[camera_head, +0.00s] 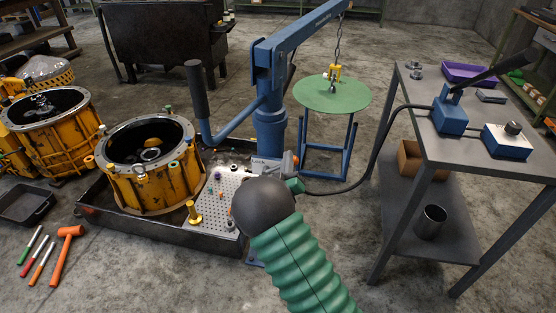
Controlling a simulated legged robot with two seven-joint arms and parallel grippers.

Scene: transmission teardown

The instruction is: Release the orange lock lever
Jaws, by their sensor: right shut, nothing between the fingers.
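The orange lock lever (295,160) shows as a small orange tip by a grey part, next to the "Lock" label at the foot of the blue crane (270,125). My right arm, in a green ribbed sleeve, comes in from the bottom. Its dark rounded end, my right gripper (262,204), is just in front of and below the lever. The gripper is shut and empty. Its fingertips are hard to make out, and I cannot tell whether it touches the lever. My left gripper is not in view.
A yellow transmission housing (150,190) stands in a black tray (150,228) left of the crane. A perforated plate (227,197) holds small parts. A black hose runs from the grey cart (455,155) to a green fitting (295,186) beside my gripper. Tools lie on the floor at left.

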